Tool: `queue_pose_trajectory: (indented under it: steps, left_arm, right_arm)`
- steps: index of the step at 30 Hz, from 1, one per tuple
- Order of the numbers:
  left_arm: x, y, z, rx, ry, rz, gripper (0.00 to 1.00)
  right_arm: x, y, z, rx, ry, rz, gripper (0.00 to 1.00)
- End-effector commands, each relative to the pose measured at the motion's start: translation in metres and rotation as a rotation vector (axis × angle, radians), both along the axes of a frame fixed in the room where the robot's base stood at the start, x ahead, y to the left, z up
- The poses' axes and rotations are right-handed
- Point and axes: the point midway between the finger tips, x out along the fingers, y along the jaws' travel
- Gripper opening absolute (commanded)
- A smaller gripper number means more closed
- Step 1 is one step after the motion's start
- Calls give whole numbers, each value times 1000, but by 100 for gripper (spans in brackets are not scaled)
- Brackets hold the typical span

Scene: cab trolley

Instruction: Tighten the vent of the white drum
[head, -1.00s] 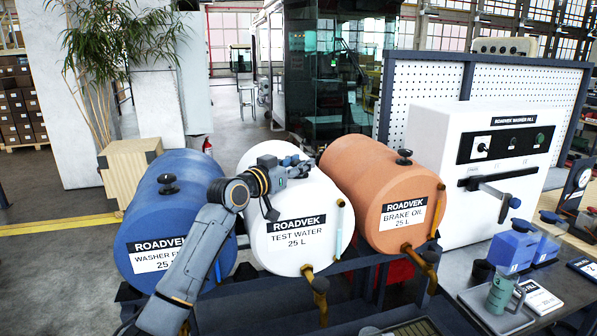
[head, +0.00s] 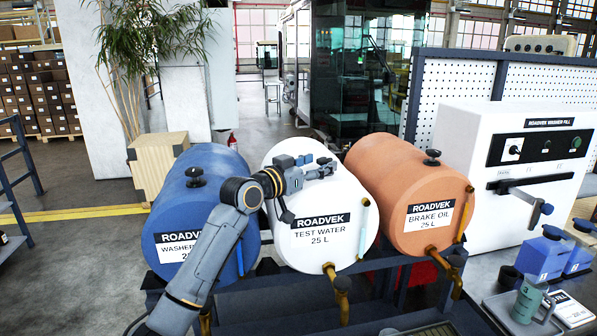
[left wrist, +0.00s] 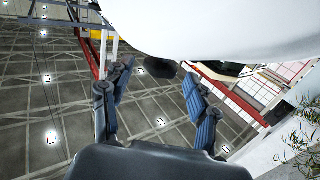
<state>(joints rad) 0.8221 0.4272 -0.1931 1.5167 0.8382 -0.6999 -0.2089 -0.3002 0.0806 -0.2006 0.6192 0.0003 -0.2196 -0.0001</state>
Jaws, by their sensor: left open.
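The white drum (head: 325,242), labelled ROADVEK TEST WATER 25 L, lies on its side between a blue and an orange drum. My left gripper (head: 325,166) is over its top, with its blue-padded fingers open. In the left wrist view, the white drum's curved side (left wrist: 220,28) fills the top. A dark knob, which looks like its vent (left wrist: 159,67), sticks out beyond and between the open fingers (left wrist: 160,95). Contact with it cannot be made out. My right gripper is not in view.
The blue drum (head: 190,212) with a black vent (head: 196,176) and the orange drum (head: 400,190) with its vent (head: 431,157) flank closely. A dark rack (head: 385,262) carries the drums. A white washer-fill cabinet (head: 465,195) and blue-lidded containers (head: 543,257) stand right.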

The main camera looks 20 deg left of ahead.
Motion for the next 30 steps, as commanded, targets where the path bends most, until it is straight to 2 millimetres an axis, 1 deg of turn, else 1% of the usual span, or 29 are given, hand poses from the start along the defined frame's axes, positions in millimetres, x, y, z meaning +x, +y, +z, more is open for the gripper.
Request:
queue_pose_trajectory:
  steps: [1, 6, 9, 12, 17, 26, 29, 30]
  left_arm:
    - [-11, 6, -1, 4, -1, 3, 59]
    - [-46, 19, -1, 4, -1, 2, 59]
    - [-62, 25, -1, 4, -1, 2, 59]
    - [-73, 30, 0, 1, 0, 2, 59]
    - [-81, 32, 0, 0, -1, 0, 59]
    - [-82, 32, 0, 0, 0, 0, 59]
    - [-84, 28, -12, 9, 20, -2, 59]
    - [-86, 24, -23, 16, 40, -3, 59]
  right_arm:
    - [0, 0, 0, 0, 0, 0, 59]
    - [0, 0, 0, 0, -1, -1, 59]
    - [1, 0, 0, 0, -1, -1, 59]
    - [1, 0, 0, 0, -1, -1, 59]
    - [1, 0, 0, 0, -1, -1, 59]
    - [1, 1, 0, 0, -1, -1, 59]
    - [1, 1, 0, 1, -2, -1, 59]
    - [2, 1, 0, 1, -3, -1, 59]
